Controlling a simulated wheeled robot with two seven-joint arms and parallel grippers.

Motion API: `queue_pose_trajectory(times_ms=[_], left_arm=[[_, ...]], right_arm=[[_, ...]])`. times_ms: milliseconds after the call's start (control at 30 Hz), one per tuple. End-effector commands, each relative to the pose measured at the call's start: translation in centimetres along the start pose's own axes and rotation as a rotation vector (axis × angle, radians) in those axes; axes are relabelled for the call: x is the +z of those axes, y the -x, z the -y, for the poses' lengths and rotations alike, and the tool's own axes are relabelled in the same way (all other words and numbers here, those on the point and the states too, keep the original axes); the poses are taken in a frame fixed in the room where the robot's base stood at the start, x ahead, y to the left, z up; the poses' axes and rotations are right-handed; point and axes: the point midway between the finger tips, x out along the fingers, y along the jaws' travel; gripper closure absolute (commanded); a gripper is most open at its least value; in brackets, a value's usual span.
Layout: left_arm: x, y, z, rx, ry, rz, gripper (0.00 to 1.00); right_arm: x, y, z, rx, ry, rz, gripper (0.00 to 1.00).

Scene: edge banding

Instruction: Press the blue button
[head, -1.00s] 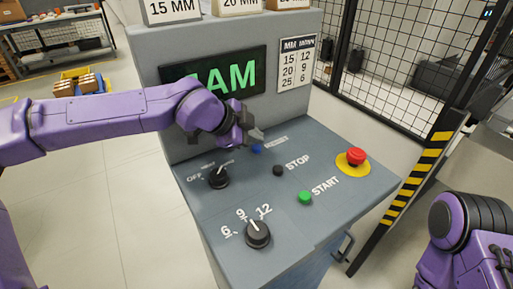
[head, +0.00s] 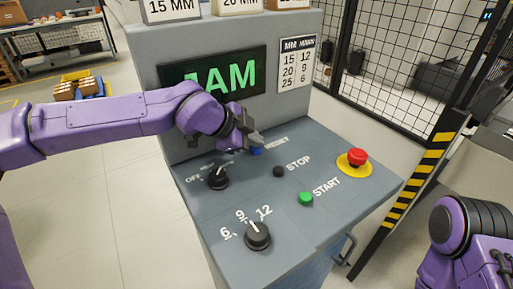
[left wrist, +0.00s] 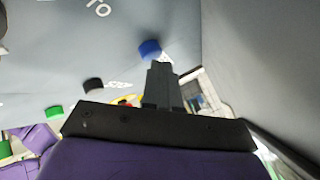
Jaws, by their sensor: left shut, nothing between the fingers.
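The blue button (head: 255,151) sits on the sloped grey control panel beside the RESET label. It also shows in the left wrist view (left wrist: 149,48), just beyond the fingertips. My left gripper (head: 257,138) is shut and empty, just above and behind the blue button. In the left wrist view its closed fingers (left wrist: 160,68) point at the button's lower edge; I cannot tell whether they touch it. My right arm shows at the lower right of the head view, but its gripper is out of view.
Close by on the panel are the black STOP button (head: 278,171), green START button (head: 306,198), red emergency button (head: 357,156) and two black knobs, one (head: 218,178) near OFF and one (head: 258,235) below. The upright display (head: 215,82) stands behind the gripper.

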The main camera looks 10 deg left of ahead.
Motion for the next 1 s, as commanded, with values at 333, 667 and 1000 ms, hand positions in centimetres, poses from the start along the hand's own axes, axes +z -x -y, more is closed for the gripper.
queue_pose_trajectory(times_ms=[333, 667, 1000], left_arm=[[0.3, -0.3, -0.2, 0.001, 0.001, 0.001, 1.00], [0.2, -0.3, -0.2, 0.002, 0.001, 0.001, 1.00], [-0.6, 0.9, 0.7, 0.001, 0.001, 0.001, 1.00]], right_arm=[[0.2, -0.5, 0.0, 0.000, 0.000, 0.000, 0.57], [0.2, -0.4, 0.0, 0.000, 0.000, 0.000, 0.57], [-0.2, 0.5, 0.0, 0.000, 0.000, 0.000, 0.57]])
